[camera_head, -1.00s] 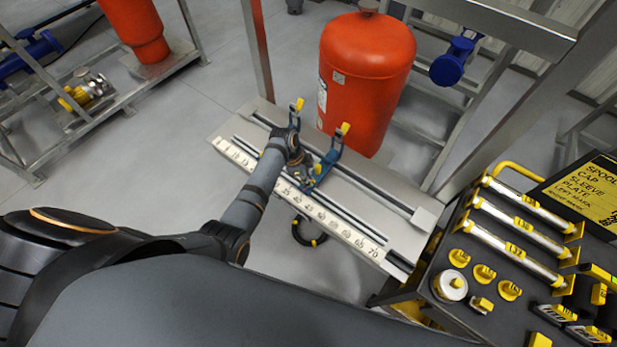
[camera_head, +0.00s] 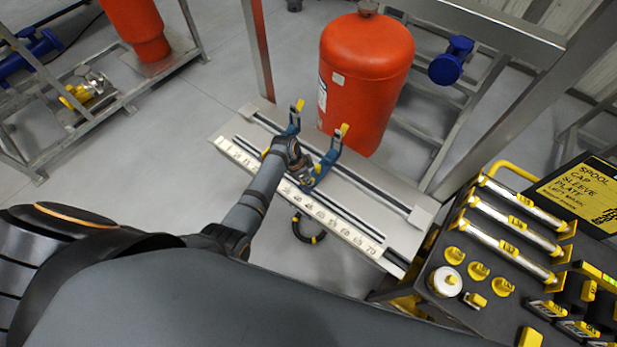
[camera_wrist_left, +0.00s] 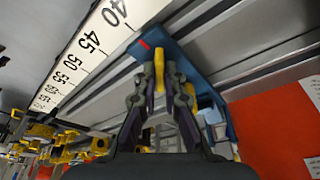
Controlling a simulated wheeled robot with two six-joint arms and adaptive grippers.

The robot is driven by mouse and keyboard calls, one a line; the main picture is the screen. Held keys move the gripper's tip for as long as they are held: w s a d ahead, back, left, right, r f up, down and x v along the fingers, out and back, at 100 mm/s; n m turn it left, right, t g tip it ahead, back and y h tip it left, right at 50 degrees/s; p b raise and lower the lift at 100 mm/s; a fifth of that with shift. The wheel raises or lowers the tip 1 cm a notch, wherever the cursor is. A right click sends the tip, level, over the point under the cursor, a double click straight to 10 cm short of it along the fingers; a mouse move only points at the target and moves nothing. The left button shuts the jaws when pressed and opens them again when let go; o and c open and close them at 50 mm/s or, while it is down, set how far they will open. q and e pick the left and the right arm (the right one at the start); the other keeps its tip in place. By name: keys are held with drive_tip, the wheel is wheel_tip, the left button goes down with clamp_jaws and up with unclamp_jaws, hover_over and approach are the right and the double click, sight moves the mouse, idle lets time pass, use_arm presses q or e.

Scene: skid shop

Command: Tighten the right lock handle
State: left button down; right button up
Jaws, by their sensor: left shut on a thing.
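A rail bench carries two blue clamps with yellow tips, the left clamp (camera_head: 294,122) and the right clamp (camera_head: 331,160). My left gripper (camera_head: 303,168) is low at the near side of the right clamp. In the left wrist view, my left gripper (camera_wrist_left: 160,75) is shut on a small yellow lock handle (camera_wrist_left: 160,58). The handle stands by the blue clamp body (camera_wrist_left: 188,62), which has a red mark near the scale's 40. In the head view the handle is hidden by the gripper. My right gripper is not in view.
A numbered scale (camera_head: 330,218) runs along the bench's near edge. A red tank (camera_head: 366,85) stands behind the clamps. A dark cart (camera_head: 455,325) with silver tubes and yellow parts stands at right. Open floor lies left of the bench.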

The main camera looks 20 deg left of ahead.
use_arm(q)
drive_tip(key=shift+s+r+n+p, duration=0.1)
drive_tip(key=shift+n+p, duration=0.3)
drive_tip(key=shift+p, duration=0.05)
drive_tip(key=shift+n+t+y+p, duration=0.3)
drive_tip(key=shift+n+p, duration=0.2)
drive_tip(key=shift+n, duration=0.8)
drive_tip(key=shift+n+t+y, duration=0.4)
drive_tip(key=shift+n+y, duration=0.1)
drive_tip(key=shift+n, duration=1.2)
drive_tip(key=c, duration=1.9)
unclamp_jaws()
drive_tip(key=shift+n, duration=0.4)
drive_tip(key=o, duration=0.4)
